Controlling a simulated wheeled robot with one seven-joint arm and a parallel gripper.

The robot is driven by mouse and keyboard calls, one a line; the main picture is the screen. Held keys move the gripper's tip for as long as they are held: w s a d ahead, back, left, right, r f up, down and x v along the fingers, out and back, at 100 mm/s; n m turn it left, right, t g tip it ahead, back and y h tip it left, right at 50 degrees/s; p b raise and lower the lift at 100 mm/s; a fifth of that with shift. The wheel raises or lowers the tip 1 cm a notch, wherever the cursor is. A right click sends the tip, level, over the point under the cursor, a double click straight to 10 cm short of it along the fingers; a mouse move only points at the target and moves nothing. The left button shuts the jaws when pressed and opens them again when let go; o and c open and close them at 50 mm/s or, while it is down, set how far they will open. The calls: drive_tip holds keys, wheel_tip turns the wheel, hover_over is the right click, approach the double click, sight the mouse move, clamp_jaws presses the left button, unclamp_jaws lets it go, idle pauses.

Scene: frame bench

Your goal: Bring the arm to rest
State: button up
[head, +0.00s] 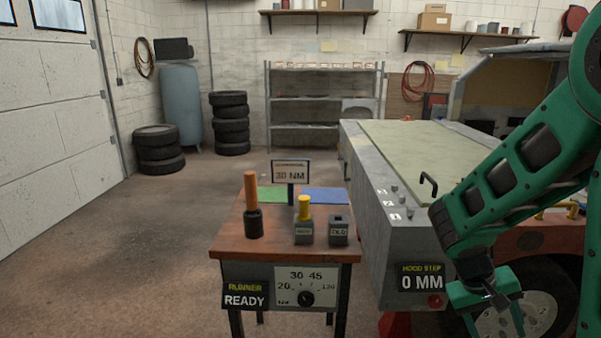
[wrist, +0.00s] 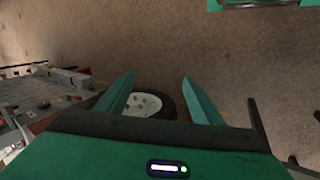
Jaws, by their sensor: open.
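My green arm (head: 530,160) comes in from the right in the head view and bends down in front of the vehicle. My gripper (head: 498,308) hangs low beside the vehicle's front wheel, near the bottom edge. In the wrist view my gripper (wrist: 158,95) shows two green fingers spread wide apart, with nothing between them but the wheel and floor beyond. The fingers touch nothing that I can see.
A small wooden table (head: 282,244) stands left of the vehicle (head: 385,215). Tyres (head: 231,125) stand at the back. The floor at left is clear.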

drive_tip(key=s+a+r+m+y, duration=0.1)
drive_tip(key=s+r+m+y, duration=0.1)
drive_tip(key=s+r, duration=0.3)
drive_tip(key=s+r+m+t+y, duration=0.1)
drive_tip(key=s+r+y, duration=0.3)
drive_tip(key=s, duration=0.7)
drive_tip(key=shift+s+a+r+m, duration=0.25)
drive_tip(key=shift+a+r+m, duration=0.15)
drive_tip(key=shift+r+m, duration=0.15)
drive_tip(key=shift+w+f, duration=0.3)
drive_tip(key=shift+w, duration=0.35)
